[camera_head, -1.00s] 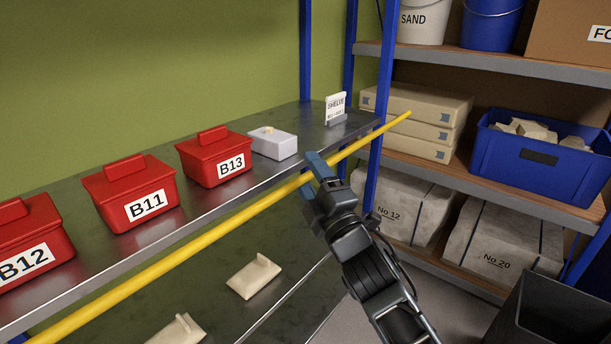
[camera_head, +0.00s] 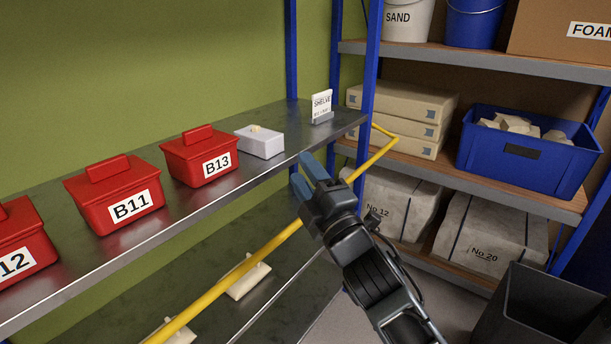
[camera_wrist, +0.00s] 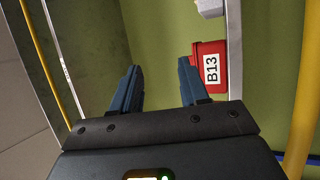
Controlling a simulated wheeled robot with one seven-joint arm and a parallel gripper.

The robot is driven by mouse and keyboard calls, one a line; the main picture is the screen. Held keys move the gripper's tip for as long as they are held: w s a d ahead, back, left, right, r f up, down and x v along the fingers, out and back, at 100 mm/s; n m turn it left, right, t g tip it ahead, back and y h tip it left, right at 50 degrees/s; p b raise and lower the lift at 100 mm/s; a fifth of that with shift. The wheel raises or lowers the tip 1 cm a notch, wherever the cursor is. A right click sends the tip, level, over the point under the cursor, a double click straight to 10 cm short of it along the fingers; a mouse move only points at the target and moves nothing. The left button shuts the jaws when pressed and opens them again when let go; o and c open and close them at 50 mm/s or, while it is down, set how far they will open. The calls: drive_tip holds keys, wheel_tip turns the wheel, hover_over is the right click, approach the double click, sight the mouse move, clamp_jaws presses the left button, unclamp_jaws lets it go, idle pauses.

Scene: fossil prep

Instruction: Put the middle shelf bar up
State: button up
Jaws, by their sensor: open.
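The yellow shelf bar (camera_head: 255,252) hangs tilted out in front of the middle shelf (camera_head: 120,258), below its front edge. Its far end bends back at a corner toward the blue post. In the wrist view the bar (camera_wrist: 304,90) runs down the right side, outside the jaws. My gripper (camera_head: 305,174) is open and empty, with its fingertips near the shelf's front edge and above the bar. The gripper body hides part of the bar. In the wrist view the two blue fingers (camera_wrist: 158,85) stand apart with nothing between them.
Red boxes B11 (camera_head: 112,195) and B13 (camera_head: 200,157), a white block (camera_head: 260,142) and a small sign (camera_head: 321,106) stand on the shelf. Another yellow bar (camera_wrist: 52,58) shows at wrist-view left. A side rack holds a blue crate (camera_head: 520,165). A dark bin (camera_head: 535,305) stands lower right.

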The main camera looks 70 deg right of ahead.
drive_tip(key=shift+s, duration=0.1)
drive_tip(key=b+v, duration=0.3)
drive_tip(key=v, duration=0.4)
drive_tip(key=shift+s+a+b, duration=0.2)
drive_tip(key=shift+a+b, duration=0.1)
drive_tip(key=shift+f, duration=0.15)
